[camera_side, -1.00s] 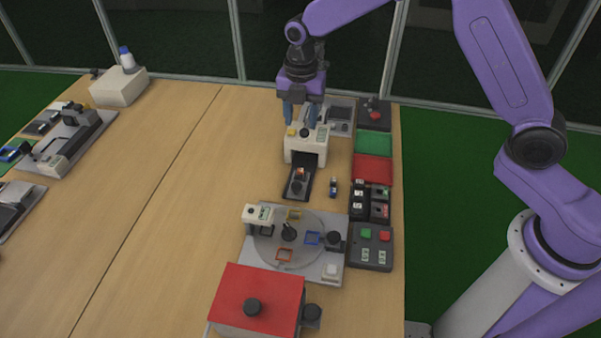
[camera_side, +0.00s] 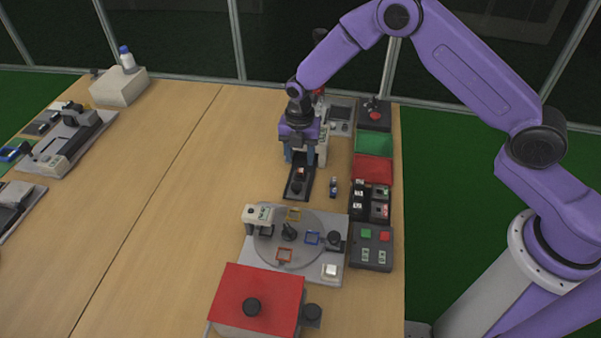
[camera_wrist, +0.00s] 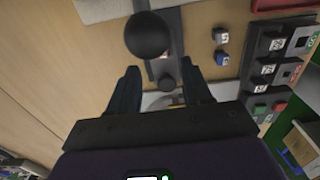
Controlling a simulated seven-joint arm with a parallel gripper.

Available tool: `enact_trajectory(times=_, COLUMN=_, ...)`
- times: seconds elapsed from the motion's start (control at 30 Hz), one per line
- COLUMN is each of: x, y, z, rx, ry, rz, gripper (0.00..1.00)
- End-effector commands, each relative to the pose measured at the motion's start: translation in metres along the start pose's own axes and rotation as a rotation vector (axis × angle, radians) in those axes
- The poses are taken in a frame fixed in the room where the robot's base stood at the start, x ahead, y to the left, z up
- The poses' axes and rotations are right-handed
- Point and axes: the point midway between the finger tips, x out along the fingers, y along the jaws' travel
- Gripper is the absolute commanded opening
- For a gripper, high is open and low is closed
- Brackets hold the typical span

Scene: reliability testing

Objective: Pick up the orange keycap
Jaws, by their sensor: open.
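The orange keycap (camera_side: 300,172) shows as a small orange-red patch on the black sliding tray (camera_side: 290,195) in front of the white tester. A dark round knob (camera_side: 296,188) is on the tray near it. My gripper (camera_side: 298,158) points down above the rear of the tray, with its fingers apart and nothing seen between them. In the wrist view my gripper (camera_wrist: 160,82) is open over the tray's line, and a large black ball knob (camera_wrist: 147,35) is ahead of the fingers. I cannot make out the orange keycap in the wrist view.
Two small keycaps (camera_side: 333,187) lie right of the tray. Beyond them are a black keycap holder (camera_side: 371,203), red bin (camera_side: 373,169) and green bin (camera_side: 374,143). A turntable fixture (camera_side: 290,240) and red-topped box (camera_side: 256,300) stand nearer. The table's left-middle is clear.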

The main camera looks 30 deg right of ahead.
Motion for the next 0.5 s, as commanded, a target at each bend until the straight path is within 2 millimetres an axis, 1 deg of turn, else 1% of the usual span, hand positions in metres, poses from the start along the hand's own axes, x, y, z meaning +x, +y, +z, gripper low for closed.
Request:
enact_trajectory(times=0.13, x=0.013, y=-0.002, z=-0.001, rx=0.000, ry=0.001, rz=-0.003, gripper=0.49)
enact_trajectory(times=0.3, x=0.038, y=-0.003, z=-0.002, rx=0.000, ry=0.001, rz=-0.003, gripper=0.49)
enact_trajectory(times=0.4, x=0.048, y=-0.002, z=-0.002, rx=0.000, ry=0.001, rz=-0.002, gripper=0.49)
enact_trajectory(times=0.5, x=0.052, y=-0.002, z=-0.002, rx=0.000, ry=0.000, rz=0.000, gripper=0.49)
